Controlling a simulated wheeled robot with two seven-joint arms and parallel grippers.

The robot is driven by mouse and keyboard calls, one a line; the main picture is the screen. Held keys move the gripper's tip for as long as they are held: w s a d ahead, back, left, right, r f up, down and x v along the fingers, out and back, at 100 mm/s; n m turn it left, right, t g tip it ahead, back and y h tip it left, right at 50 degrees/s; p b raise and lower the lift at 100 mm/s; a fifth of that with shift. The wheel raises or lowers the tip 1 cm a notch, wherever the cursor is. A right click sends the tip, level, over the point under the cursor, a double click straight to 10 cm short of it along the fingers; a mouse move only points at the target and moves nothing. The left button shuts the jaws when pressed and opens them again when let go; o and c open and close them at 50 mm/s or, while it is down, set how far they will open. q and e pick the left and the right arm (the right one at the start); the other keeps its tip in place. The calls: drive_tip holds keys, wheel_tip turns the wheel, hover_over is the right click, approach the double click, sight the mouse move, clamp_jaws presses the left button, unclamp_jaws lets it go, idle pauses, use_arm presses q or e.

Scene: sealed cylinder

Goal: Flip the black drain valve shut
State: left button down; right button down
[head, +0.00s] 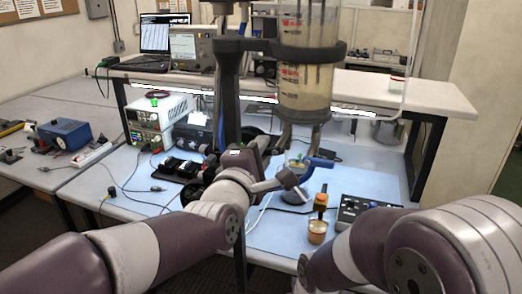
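A clear cylinder (305,75) with red markings holds cloudy liquid and is clamped upright on a dark stand (228,95). A dark outlet pipe (284,136) hangs under its base. A blue lever (318,163) shows lower down, beside a small vessel. I cannot clearly make out the black drain valve; my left arm and the stand crowd that area. My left gripper (284,181) is below the outlet, close to the blue lever; whether it touches anything is unclear. Its fingers are too small and overlapped to read. My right gripper is out of view; only its arm shows at lower right.
A jar with an amber top (318,225) and a black control box (366,209) stand on the blue mat (275,232). Power supplies (160,118) stand behind at left. Cables cross the mat. A raised white shelf (425,95) runs behind.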

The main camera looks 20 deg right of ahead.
use_arm(q)
drive_tip(key=shift+m+b, duration=0.9)
drive_tip(key=shift+b, duration=0.25)
drive_tip(key=shift+r+m, duration=0.25)
drive_tip(key=shift+m, duration=0.25)
drive_tip(key=c, duration=1.1)
unclamp_jaws()
drive_tip(key=b+v, duration=0.3)
drive_tip(key=v, duration=0.9)
drive_tip(key=shift+s+a+b, duration=0.25)
drive_tip(key=shift+b, duration=0.05)
